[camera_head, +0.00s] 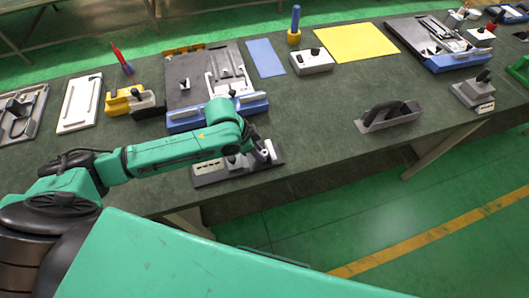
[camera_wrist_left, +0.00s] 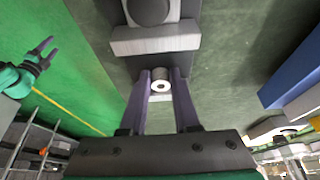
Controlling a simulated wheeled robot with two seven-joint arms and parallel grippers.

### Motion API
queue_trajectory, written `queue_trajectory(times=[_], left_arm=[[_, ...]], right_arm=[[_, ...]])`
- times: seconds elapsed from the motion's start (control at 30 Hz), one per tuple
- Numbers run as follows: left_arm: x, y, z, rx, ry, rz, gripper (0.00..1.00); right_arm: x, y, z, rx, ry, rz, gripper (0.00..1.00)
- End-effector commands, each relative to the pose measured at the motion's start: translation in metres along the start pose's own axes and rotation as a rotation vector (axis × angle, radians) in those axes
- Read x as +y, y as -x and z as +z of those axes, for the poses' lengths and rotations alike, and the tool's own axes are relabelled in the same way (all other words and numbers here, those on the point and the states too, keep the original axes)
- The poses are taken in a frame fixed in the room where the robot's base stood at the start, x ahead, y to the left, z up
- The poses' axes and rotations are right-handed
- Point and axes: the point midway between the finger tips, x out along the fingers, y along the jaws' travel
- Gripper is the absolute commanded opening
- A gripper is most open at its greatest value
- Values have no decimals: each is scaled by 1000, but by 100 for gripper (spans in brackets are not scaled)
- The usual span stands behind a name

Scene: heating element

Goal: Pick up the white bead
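The white bead (camera_wrist_left: 161,85) is a small ring with a dark hole. In the left wrist view it sits between the tips of my left gripper's purple fingers (camera_wrist_left: 161,76). Its sides are very close to both fingers; I cannot tell whether they touch it. In the head view my left gripper (camera_head: 262,154) is low over the right end of a dark grey board (camera_head: 238,172) at the table's front edge, and the bead is not clear there. My right gripper (camera_wrist_left: 42,50) shows at the left of the left wrist view, its two fingers spread apart and empty.
A light block (camera_wrist_left: 155,40) on the board lies just beyond the bead. A blue-fronted tray (camera_head: 190,117) stands behind the board. A black-handled grey tool (camera_head: 388,117) lies to the right, with bare dark green tabletop (camera_head: 318,125) between.

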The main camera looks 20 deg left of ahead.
Motion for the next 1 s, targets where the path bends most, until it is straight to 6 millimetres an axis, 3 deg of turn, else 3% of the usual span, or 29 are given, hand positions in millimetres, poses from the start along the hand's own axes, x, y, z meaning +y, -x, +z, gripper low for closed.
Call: queue_trajectory(times=[0.37, 0.53, 0.67, 1.0], left_arm=[[0, 2, -1, 0, 0, -1, 0], [0, 17, -8, 3, -2, -1, 0], [-1, 46, -20, 4, -2, -5, 0], [-1, 156, -66, 5, -3, -5, 0]], right_arm=[[0, 0, 1, -2, 0, 1, 60], [1, -2, 2, -3, 0, 2, 60], [2, -4, 3, -4, 0, 3, 60], [2, -8, 4, -5, 0, 3, 60]])
